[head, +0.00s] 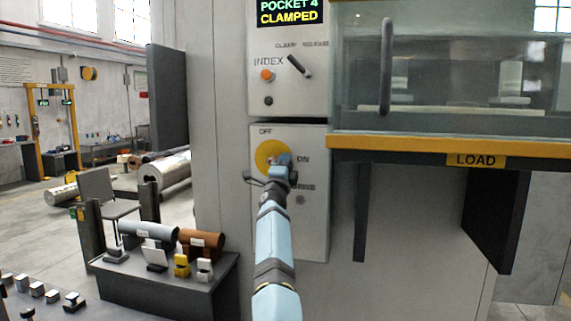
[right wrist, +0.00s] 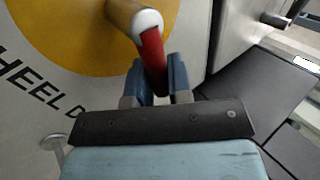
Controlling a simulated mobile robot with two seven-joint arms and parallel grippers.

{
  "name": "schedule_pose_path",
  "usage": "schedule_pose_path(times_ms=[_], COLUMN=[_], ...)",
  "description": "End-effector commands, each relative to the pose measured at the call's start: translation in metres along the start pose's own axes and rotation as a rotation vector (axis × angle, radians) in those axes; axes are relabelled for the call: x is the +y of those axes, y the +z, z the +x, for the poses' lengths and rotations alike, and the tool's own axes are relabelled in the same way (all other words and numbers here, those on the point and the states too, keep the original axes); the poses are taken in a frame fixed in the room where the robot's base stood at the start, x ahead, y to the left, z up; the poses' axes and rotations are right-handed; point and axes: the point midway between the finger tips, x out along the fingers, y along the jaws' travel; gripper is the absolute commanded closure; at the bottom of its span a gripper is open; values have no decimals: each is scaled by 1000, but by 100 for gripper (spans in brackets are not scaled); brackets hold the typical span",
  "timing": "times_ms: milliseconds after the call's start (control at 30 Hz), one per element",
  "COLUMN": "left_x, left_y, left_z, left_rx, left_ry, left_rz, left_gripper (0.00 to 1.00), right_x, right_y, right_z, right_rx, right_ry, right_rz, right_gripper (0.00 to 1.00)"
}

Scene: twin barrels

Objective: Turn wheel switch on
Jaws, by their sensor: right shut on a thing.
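The wheel switch has a yellow disc (head: 264,153) on a light grey panel, with OFF lettered above it and ON to its right. In the right wrist view, the disc (right wrist: 70,35) carries a knob with a pale round end (right wrist: 147,20) and a red handle (right wrist: 151,48). My right gripper (head: 282,162) is at the switch and hides much of it in the head view. In the right wrist view, its two blue fingers (right wrist: 160,75) are shut on the red handle, one on each side. The handle's exact setting is hard to tell. My left gripper is not in view.
Above is an INDEX panel with an orange button (head: 267,75) and a dark lever (head: 299,66). A yellow LOAD ledge (head: 430,150) juts out at the right, beneath a glazed door with a vertical handle (head: 386,65). A dark bench (head: 165,285) with cylinders stands at lower left.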

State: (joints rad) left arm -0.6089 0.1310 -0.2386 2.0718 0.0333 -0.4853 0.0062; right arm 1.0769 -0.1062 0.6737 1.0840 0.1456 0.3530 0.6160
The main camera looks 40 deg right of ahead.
Motion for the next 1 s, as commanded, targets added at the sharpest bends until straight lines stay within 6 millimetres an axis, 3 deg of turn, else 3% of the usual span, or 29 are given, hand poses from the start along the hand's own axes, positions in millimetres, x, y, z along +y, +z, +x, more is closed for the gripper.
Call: schedule_pose_path(times_ms=[133, 167, 233, 267, 533, 667, 1000], left_x=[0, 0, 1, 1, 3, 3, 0], left_y=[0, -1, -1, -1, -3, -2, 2], left_z=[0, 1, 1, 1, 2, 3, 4], left_rx=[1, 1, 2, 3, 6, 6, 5], left_ry=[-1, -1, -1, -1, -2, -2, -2], left_rz=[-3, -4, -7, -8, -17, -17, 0], left_gripper=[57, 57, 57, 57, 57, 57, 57], right_x=[0, 0, 0, 0, 0, 2, 2], right_y=[-1, 0, 0, 0, 0, 1, 0], right_z=[0, 0, 0, 0, -1, -13, -86], right_rx=[2, 1, 1, 1, -1, -2, -1], right_ry=[-1, -1, -1, 0, 0, 2, 2], right_rz=[2, 2, 2, 1, 0, 0, 1], right_gripper=[100, 74, 58, 57, 57, 57, 57])
